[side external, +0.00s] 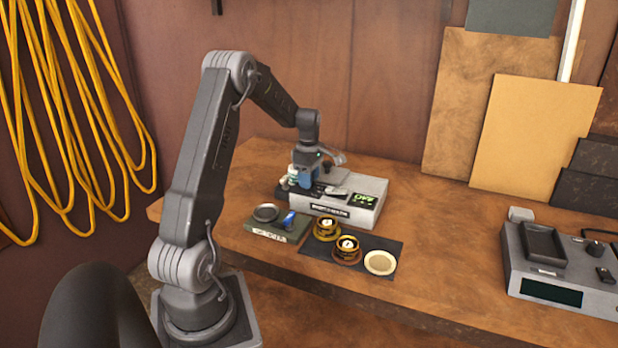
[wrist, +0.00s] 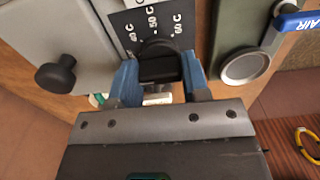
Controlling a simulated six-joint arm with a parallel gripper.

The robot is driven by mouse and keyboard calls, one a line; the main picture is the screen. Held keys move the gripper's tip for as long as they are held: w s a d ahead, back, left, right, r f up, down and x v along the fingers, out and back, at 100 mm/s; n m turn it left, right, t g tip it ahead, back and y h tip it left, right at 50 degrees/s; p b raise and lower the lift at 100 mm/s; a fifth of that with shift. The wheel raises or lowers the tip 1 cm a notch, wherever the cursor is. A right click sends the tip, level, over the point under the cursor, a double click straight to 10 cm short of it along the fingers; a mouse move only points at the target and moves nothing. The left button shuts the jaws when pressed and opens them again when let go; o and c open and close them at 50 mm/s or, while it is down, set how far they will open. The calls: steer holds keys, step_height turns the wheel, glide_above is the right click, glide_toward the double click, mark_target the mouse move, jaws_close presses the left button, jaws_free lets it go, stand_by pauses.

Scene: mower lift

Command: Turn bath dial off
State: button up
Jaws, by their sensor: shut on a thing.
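The bath (side external: 370,216) is a grey box on the bench, with a dark display (side external: 368,199) whose green letters seem to read OFF. In the wrist view, its black dial (wrist: 158,64) sits on a dark plate (wrist: 125,20) marked 40 C, 50 C and 60 C. My gripper (wrist: 160,77) has its blue fingers on either side of the dial and is shut on it. In the side view my gripper (side external: 304,182) is at the left end of the bath and hides the dial. The dial's pointer cannot be made out.
A green box (side external: 262,227) with a blue AIR lever (wrist: 297,22) stands close beside the bath. A dark mat (side external: 318,252) in front holds two round tins (side external: 327,228) and a cream dish (side external: 380,262). Another grey device (side external: 510,262) is at right.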

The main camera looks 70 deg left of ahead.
steer(key=shift+r, duration=0.1)
stand_by(0.4)
steer(key=o, duration=0.9)
step_height(320, 180, up, 14)
steer(key=shift+f, duration=0.15)
steer(key=shift+r, duration=4.75)
steer(key=shift+d, duration=0.1)
steer(key=shift+w+d, duration=1.1)
steer(key=shift+d, duration=1.5)
steer(key=shift+w+d, duration=1.15)
steer(key=shift+d, duration=1.45)
steer(key=shift+w+d, duration=1.1)
steer(key=shift+d, duration=1.5)
